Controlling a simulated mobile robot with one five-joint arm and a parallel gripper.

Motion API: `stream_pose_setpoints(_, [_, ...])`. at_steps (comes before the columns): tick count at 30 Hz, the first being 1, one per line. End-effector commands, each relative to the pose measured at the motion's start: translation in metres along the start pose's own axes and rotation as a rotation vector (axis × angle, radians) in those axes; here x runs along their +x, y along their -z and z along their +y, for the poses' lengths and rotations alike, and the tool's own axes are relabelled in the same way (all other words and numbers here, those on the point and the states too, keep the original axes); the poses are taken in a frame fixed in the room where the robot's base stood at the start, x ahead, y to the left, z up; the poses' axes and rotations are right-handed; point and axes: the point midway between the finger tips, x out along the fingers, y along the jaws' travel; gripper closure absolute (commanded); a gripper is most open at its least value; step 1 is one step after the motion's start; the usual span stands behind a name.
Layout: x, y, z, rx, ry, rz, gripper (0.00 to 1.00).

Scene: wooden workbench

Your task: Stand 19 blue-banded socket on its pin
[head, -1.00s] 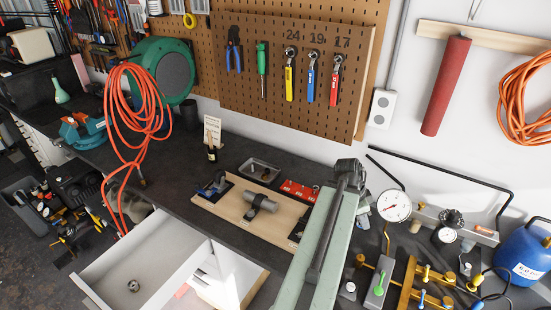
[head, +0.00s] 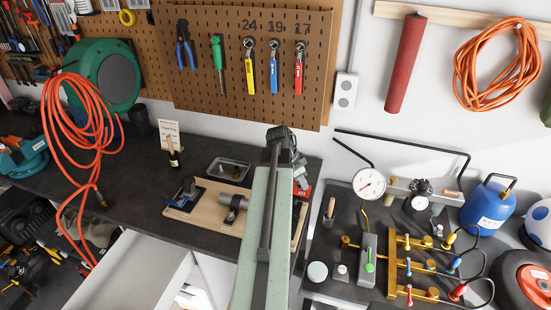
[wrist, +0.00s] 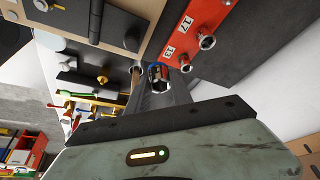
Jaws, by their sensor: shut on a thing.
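My gripper (wrist: 158,84) is shut on a chrome socket with a blue band (wrist: 157,72) in the wrist view. The red rail (wrist: 238,22) lies just beyond it, marked 17 and 13, with chrome sockets standing beside those marks. The held socket is close to the rail's near end; whether it touches cannot be told. No bare pin or 19 mark can be made out. In the head view, my arm hides most of the red rail (head: 303,191), and the gripper and socket are not clear.
A wooden board with a clamped grey cylinder (head: 232,205) and a metal tray (head: 229,169) lie left of my arm. An open white drawer (head: 135,275) juts out in front. A dial gauge (head: 369,184) and brass manifold (head: 393,262) crowd the right. Wrenches hang behind.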

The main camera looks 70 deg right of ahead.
Motion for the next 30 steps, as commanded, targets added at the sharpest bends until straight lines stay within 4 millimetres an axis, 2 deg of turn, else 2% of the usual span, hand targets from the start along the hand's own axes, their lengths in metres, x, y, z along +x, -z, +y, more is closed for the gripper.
stream_pose_setpoints(1, [-0.010, -0.003, -0.032, -0.014, 0.006, 0.000, 1.00])
stream_pose_setpoints(3, [-0.019, -0.012, -0.063, -0.028, 0.011, 0.000, 1.00])
stream_pose_setpoints(6, [-0.030, -0.026, -0.099, -0.042, 0.017, 0.001, 1.00])
stream_pose_setpoints(9, [-0.036, -0.036, -0.118, -0.050, 0.020, 0.001, 1.00])
stream_pose_setpoints(12, [-0.038, -0.040, -0.124, -0.053, 0.021, 0.001, 1.00])
stream_pose_setpoints(19, [-0.031, -0.043, -0.123, -0.052, 0.021, 0.001, 1.00])
stream_pose_setpoints(30, [0.005, -0.059, -0.122, -0.053, 0.022, 0.001, 1.00])
